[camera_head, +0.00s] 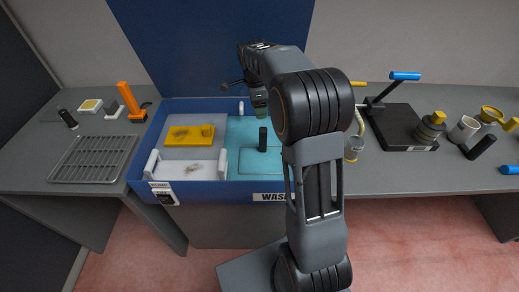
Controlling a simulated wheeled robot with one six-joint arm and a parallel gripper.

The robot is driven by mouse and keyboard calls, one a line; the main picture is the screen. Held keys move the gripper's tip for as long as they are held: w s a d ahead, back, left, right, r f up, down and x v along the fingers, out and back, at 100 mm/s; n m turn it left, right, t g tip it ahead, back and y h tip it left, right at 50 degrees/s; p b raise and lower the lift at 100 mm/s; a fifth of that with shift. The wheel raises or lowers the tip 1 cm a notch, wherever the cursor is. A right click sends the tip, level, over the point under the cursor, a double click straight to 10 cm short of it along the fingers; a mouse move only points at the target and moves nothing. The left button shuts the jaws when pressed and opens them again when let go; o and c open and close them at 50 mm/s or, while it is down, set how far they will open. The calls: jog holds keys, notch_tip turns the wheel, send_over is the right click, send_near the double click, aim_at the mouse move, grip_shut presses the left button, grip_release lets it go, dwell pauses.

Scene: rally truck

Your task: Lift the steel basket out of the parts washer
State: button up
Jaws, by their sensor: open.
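The parts washer (222,193) is an open blue tub in the middle, with turquoise liquid (240,160) in its right part. A dark upright post or grip (263,138) stands out of the liquid.
A yellow block (190,135) lies on the washer's grey left shelf (170,152). A wire rack (93,160) lies on the left bench, with an orange tool (128,98) behind it.

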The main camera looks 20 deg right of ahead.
aim_at(263, 129)
jog(key=shift+m, duration=0.7)
jog(key=f, duration=0.2)
jog(key=w+d+f, duration=0.1)
jog(key=f, duration=0.5)
jog(key=shift+w+d+f, duration=0.15)
jog(key=shift+w+d, duration=0.05)
jog(key=shift+d, duration=0.2)
jog(key=shift+s+d+f+p, duration=0.1)
jog(key=shift+f+p, duration=0.1)
jog(key=shift+f, duration=0.85)
jog(key=shift+s+a+f+p, duration=0.1)
jog(key=shift+s+f+p, duration=0.05)
jog(key=shift+f, duration=0.85)
jog(key=shift+s+d+f+p, duration=0.1)
jog(key=shift+f+p, duration=0.1)
jog(key=shift+f, duration=0.85)
jog(key=shift+c, duration=0.4)
grip_shut()
